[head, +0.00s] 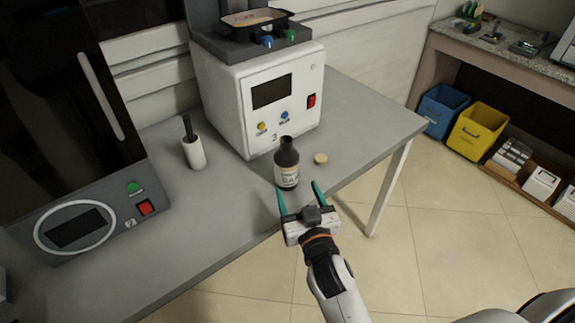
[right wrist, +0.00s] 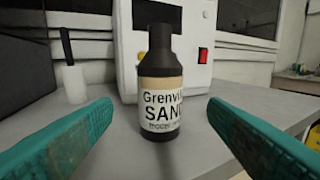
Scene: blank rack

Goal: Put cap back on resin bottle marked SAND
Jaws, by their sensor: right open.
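The dark resin bottle (head: 287,160) stands upright on the grey table, near its front edge. In the right wrist view the bottle (right wrist: 160,85) carries a pale label reading "SAND". Its top looks dark and uncovered in the head view. A small round tan cap (head: 321,159) lies on the table just right of the bottle; I cannot make it out in the right wrist view. My right gripper (head: 299,192) is open and empty, its teal fingers pointing at the bottle from the front. In the right wrist view the bottle is centred between the fingers, beyond their tips. My left gripper is not in view.
A white machine (head: 230,90) with a screen and buttons stands behind the bottle. A white cylinder with a dark handle (head: 194,152) is to the left, beside a dark cabinet (head: 70,110). The grey table (head: 375,125) is clear right of the cap.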

